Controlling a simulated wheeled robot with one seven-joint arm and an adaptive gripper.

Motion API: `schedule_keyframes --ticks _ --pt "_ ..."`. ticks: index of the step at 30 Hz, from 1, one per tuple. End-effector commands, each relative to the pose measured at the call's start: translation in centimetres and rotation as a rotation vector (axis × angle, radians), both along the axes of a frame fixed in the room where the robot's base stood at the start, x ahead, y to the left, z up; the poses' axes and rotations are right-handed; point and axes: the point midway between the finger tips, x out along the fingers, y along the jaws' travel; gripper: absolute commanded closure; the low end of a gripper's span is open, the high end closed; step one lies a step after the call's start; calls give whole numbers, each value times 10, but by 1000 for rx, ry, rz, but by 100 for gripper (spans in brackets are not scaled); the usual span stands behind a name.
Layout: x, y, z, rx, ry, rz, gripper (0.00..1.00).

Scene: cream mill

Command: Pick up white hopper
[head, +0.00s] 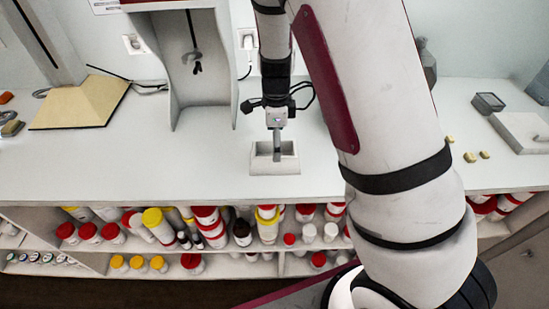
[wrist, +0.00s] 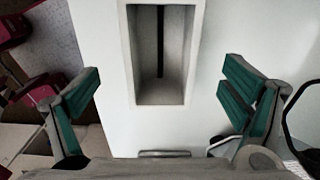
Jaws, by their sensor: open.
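The white hopper (head: 262,168) is a small open-topped box on the pale counter near its front edge. In the wrist view the hopper (wrist: 131,60) lies ahead of my gripper, its hollow grey inside facing the camera and a dark narrow strip down its middle. My gripper (head: 277,150) points down over the hopper in the head view. In the wrist view my gripper (wrist: 160,85) is open, with green-padded fingers spread to either side of the hopper and clear gaps to its walls.
Shelves under the counter hold several red- and yellow-capped bottles (head: 267,222). A tall white housing (head: 200,85) stands behind left. A tan wedge (head: 85,103) lies at left. Small yellow blocks (head: 470,157) and a grey box (head: 488,103) are at right. Counter beside the hopper is clear.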

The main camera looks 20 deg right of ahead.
Motion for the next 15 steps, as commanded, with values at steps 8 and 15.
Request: schedule_keyframes --ticks 8,15 --pt "0 2 -34 -1 4 -1 8" --pt "2 3 -50 1 1 -1 8"
